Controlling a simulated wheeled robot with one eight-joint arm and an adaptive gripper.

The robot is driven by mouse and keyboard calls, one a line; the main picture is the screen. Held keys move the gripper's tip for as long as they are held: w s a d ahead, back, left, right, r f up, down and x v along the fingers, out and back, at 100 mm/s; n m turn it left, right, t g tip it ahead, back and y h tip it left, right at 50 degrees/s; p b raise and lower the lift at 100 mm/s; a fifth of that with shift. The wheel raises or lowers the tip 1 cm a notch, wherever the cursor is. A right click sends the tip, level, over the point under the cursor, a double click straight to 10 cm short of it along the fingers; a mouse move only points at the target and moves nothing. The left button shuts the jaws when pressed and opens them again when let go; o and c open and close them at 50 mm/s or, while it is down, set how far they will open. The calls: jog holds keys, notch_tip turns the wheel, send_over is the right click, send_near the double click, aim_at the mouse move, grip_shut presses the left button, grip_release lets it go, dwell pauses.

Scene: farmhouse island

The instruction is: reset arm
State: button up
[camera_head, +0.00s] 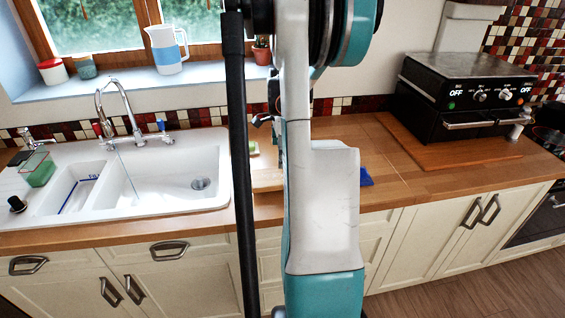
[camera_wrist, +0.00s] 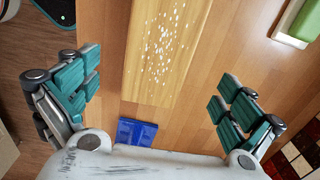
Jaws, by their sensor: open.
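My gripper (camera_wrist: 165,98) shows in the wrist view with its two teal-padded fingers spread wide apart and nothing between them. It is above the wooden counter (camera_wrist: 205,120) and a light wooden board (camera_wrist: 150,85) strewn with small white bits. In the head view my arm stands upright in the middle and hides much of the counter behind it. The gripper itself cannot be made out clearly there. A blue object (camera_wrist: 136,131) lies on the counter near the gripper's base in the wrist view. It also shows right of my arm in the head view (camera_head: 366,176).
A white double sink (camera_head: 165,185) with a tall faucet (camera_head: 118,105) is on the left. A black oven-like appliance (camera_head: 465,95) stands at the back right on a wooden board. A white jug (camera_head: 166,50) stands on the windowsill. The counter right of my arm is mostly clear.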

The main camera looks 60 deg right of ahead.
jog(key=shift+r, duration=0.75)
